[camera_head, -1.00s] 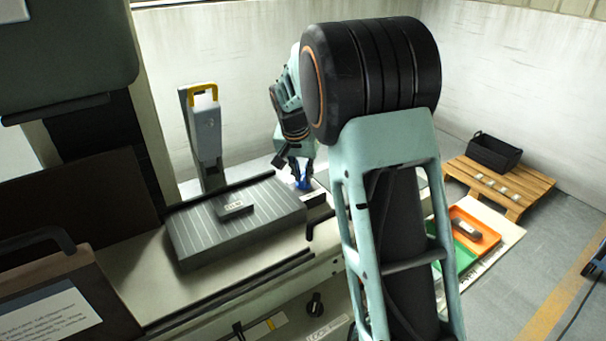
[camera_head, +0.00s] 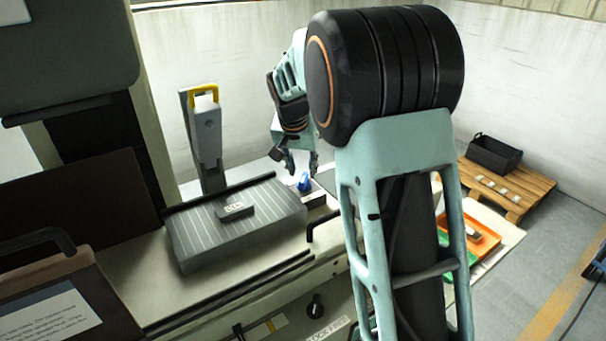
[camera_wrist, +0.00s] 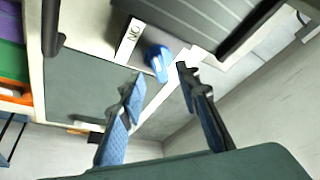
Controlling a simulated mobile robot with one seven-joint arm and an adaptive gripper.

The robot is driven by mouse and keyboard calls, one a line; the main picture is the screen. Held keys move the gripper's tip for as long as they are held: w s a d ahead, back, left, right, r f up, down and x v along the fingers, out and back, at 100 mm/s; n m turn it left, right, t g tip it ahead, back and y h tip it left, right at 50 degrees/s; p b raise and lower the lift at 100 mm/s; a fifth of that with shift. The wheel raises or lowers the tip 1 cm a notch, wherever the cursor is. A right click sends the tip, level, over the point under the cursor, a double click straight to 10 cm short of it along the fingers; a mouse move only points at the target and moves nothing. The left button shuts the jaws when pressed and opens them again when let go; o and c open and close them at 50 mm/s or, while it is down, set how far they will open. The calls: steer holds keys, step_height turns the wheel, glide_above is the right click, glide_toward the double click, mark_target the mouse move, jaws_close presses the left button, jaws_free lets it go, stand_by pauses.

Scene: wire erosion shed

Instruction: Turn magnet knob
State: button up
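The blue knob (camera_head: 304,181) sits on a block at the right end of the ribbed grey plate. It also shows in the wrist view (camera_wrist: 157,62), beside a white label with the letters O and N. My gripper (camera_head: 302,165) is just above the knob. In the wrist view my gripper (camera_wrist: 160,76) has its two fingers spread, with the knob beyond and roughly between the tips. The fingers look empty and apart from the knob. I cannot tell the knob's exact turn angle.
The ribbed plate (camera_head: 190,240) carries a small dark labelled block (camera_head: 236,210). A black knob (camera_head: 316,305) is on the machine's front. A pallet (camera_head: 535,190) with a black bin (camera_head: 494,152) stands at right.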

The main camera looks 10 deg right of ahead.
steer(key=v, duration=0.8)
steer(key=shift+r, duration=0.3)
steer(key=shift+s, duration=0.15)
